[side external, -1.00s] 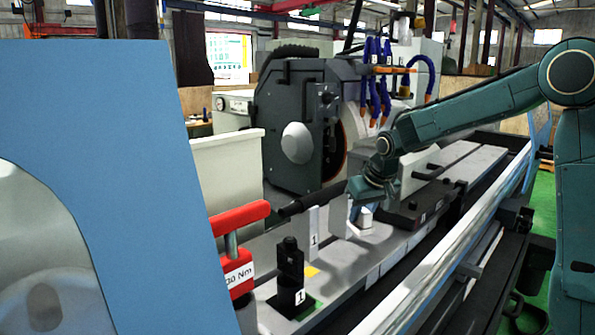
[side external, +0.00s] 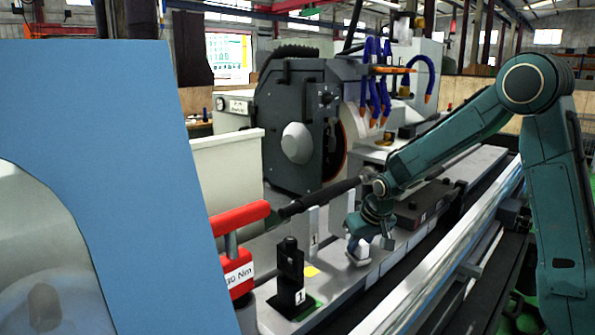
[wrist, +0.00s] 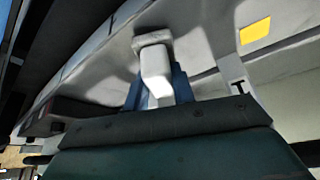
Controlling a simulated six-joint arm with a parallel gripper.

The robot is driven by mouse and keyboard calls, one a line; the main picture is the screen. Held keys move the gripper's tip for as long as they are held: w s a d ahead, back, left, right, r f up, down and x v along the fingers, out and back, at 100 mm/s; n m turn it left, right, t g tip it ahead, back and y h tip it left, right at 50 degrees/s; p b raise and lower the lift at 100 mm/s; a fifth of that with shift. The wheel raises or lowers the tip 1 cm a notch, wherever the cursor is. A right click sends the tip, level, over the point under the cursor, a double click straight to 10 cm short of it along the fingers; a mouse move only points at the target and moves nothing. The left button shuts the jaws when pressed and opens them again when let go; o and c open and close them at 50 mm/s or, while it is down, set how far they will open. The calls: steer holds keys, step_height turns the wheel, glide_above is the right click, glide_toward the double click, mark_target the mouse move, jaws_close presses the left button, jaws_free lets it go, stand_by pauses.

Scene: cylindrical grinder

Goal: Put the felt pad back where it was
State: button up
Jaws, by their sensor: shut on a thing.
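The felt pad (wrist: 152,39) is a grey slab at the end of a white block-shaped holder (wrist: 156,70) in the wrist view. My gripper (wrist: 156,92) has its two blue fingers on either side of the white holder and is shut on it. In the side external view my gripper (side external: 362,240) points down over the pale machine table, with the white holder (side external: 359,251) under it. The pad is at or just above the table; I cannot tell whether it touches.
A yellow patch (side external: 310,271) lies on the table to the left, also in the wrist view (wrist: 255,30). A black post labelled 1 (side external: 291,272) stands on a green patch. A thin upright plate (side external: 314,232), a red-handled tool (side external: 240,216) and a dark block (side external: 425,203) are nearby.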

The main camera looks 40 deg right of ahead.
steer(key=shift+f, duration=0.25)
steer(key=o, duration=1)
steer(key=shift+r, duration=0.1)
steer(key=v, duration=1.2)
steer(key=s+a+r+n, duration=0.1)
steer(key=s+a, duration=0.2)
steer(key=s, duration=0.4)
steer(key=s+a+r+n+y, duration=0.1)
steer(key=s+a+n, duration=0.1)
steer(key=s+a, duration=0.2)
steer(key=s+a+r+n+t+y, duration=0.1)
steer(key=s+a, duration=0.3)
steer(key=s, duration=0.6)
steer(key=shift+n, duration=0.3)
